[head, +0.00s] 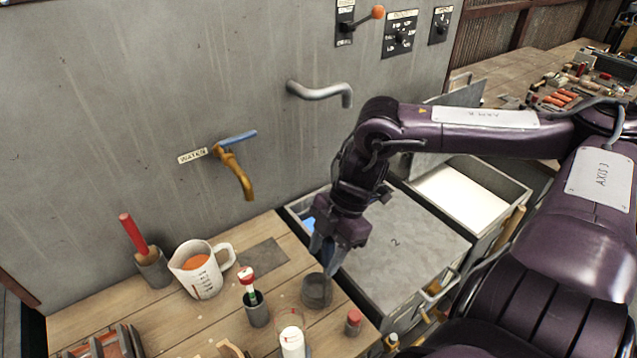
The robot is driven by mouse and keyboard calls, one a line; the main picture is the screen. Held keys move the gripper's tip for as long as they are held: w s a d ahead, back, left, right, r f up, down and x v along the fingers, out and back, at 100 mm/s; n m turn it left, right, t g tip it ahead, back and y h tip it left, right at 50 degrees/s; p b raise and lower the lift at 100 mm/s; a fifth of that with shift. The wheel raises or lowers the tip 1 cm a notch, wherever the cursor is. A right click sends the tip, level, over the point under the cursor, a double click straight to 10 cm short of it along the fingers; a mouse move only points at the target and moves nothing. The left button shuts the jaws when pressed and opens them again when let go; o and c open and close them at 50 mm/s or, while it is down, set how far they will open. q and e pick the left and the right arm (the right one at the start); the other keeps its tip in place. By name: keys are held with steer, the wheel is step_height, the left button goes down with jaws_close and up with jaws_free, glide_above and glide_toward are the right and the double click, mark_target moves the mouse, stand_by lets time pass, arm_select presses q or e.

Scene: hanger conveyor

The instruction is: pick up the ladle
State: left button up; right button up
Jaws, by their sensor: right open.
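My right gripper (324,262) points down at the right part of the wooden table. It is open, with its fingertips just above a small dark grey round cup (317,291). This cup may be the bowl of the ladle; no handle shows clearly, and the gripper hides part of the space above it. I cannot tell whether the fingers touch it. A red-handled tool (134,234) stands tilted in a grey holder (154,270) at the left. My left gripper is not in view.
A white measuring jug (199,278) with orange contents, a grey cup (257,313) holding a red-topped item, a white cylinder (292,343) and a red-capped jar (353,321) stand on the table (187,325). A yellow tap (233,172) juts from the wall. Grey bins (410,240) stand right.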

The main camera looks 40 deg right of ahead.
jaws_close()
stand_by(0.3)
steer(key=shift+r, duration=0.15)
